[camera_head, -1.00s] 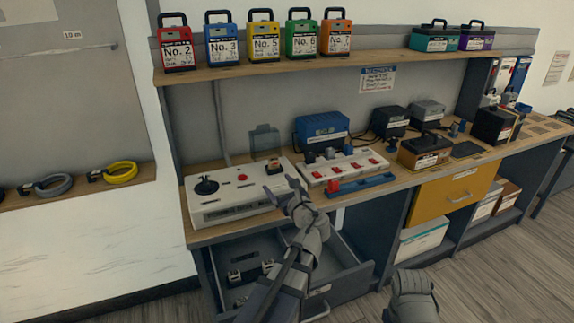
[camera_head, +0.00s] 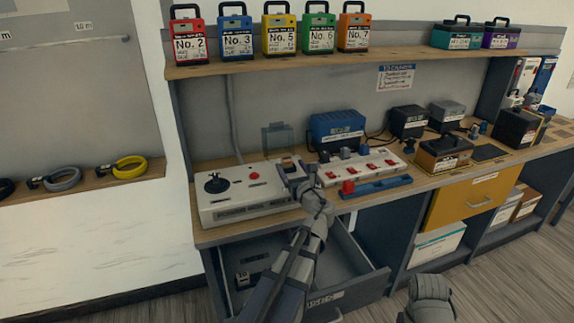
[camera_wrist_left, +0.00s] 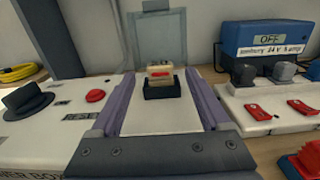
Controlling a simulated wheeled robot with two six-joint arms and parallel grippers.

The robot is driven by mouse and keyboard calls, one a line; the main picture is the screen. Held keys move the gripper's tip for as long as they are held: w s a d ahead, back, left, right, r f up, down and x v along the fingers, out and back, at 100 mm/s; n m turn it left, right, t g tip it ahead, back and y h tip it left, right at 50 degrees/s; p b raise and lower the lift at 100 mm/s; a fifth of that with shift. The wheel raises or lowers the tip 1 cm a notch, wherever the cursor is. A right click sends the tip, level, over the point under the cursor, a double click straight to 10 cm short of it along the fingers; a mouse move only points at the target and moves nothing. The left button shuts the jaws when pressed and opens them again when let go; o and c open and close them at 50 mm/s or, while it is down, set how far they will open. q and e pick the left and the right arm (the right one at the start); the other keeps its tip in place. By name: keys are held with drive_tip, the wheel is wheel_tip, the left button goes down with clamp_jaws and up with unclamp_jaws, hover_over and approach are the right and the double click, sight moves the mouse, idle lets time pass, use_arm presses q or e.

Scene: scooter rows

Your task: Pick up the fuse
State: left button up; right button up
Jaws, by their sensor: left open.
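The fuse (camera_wrist_left: 160,77), a small beige block with a red mark, sits in a black holder (camera_wrist_left: 162,90) on the white power box (camera_head: 222,208). An open clear cover (camera_head: 278,138) stands upright behind it. My left gripper (camera_head: 292,167) is open over the box. In the left wrist view its two fingers point toward the fuse, one on each side, with a gap on both sides. In the head view the gripper partly hides the fuse and holder. Only a grey part of my right arm shows at the lower right; its gripper is out of view.
A black knob (camera_head: 216,184) and a red button (camera_head: 254,176) stand left of the holder. A white power strip (camera_head: 362,166) and blue charger (camera_head: 337,130) are to the right. An open drawer (camera_head: 352,283) below holds a small fuse-like part (camera_head: 243,279).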

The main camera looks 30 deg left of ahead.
sight(288, 161)
use_arm(q)
drive_tip(key=x, duration=0.4)
drive_tip(key=shift+w+a+r, duration=0.15)
drive_tip(key=shift+w+a, duration=0.05)
drive_tip(key=shift+c, duration=0.3)
clamp_jaws()
